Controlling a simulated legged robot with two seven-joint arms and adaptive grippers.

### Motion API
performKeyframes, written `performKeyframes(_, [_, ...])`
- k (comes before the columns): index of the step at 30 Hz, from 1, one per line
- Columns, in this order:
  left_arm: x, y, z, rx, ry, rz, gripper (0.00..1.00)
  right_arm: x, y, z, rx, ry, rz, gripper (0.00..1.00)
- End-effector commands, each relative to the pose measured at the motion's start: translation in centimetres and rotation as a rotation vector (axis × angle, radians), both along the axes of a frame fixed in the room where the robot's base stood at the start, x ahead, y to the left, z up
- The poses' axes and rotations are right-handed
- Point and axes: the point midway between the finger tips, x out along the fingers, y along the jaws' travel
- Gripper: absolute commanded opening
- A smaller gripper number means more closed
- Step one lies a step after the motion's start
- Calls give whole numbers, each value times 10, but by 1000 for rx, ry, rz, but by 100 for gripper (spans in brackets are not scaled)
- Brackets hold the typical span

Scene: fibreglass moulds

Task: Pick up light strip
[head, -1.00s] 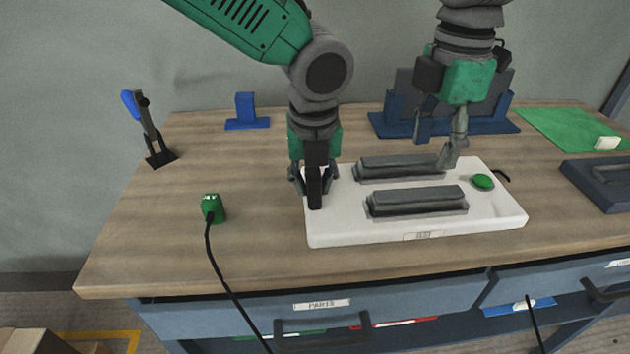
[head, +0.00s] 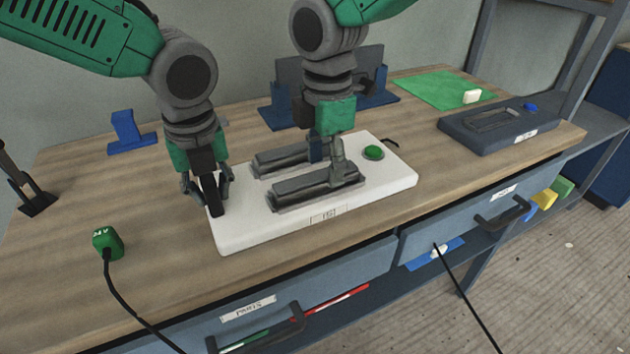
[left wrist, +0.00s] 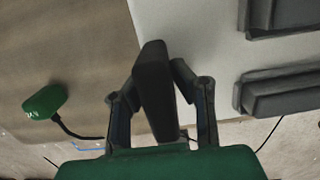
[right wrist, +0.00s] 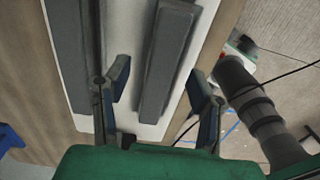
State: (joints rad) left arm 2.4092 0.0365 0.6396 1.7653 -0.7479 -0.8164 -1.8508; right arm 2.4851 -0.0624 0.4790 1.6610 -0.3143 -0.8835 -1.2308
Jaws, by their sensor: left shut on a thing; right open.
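My left gripper (head: 208,190) is shut on a dark narrow strip (head: 213,198), held upright at the left end of the white board (head: 245,238). The strip also shows between the fingers in the left wrist view (left wrist: 155,90); whether it touches the board I cannot tell. My right gripper (head: 328,158) is open above the right part of the two long grey moulds. In the right wrist view, its open fingers (right wrist: 157,84) lie to either side of the front grey mould (right wrist: 165,60). The back grey mould (head: 280,160) lies parallel to it on the board.
A green button (head: 373,152) is on the board's right end. A green plug-like block (head: 107,242) with a black cable stands left. A blue stand (head: 128,132), a blue rack (head: 370,95) and a dark tray (head: 480,135) are around. Bare wood lies left of the board.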

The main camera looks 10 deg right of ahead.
Motion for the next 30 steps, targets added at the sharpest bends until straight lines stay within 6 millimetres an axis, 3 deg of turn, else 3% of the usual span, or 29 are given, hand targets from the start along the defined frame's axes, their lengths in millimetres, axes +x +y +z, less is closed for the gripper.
performKeyframes(4, [0, 0, 0, -1, -1, 1, 0, 0, 1, -17, 0, 1, 1, 50])
performKeyframes(12, [0, 0, 1, -1, -1, 1, 0, 0, 1, -21, 1, -2, 0, 50])
performKeyframes(17, [0, 0, 1, -1, -1, 0, 0, 0, 1, -20, 1, -2, 0, 0])
performKeyframes(26, [0, 0, 1, -1, -1, -1, 0, 0, 1, -20, 0, -1, 0, 0])
performKeyframes(30, [0, 0, 1, -1, -1, -1, 0, 1, 1, -8, 2, -4, -1, 0])
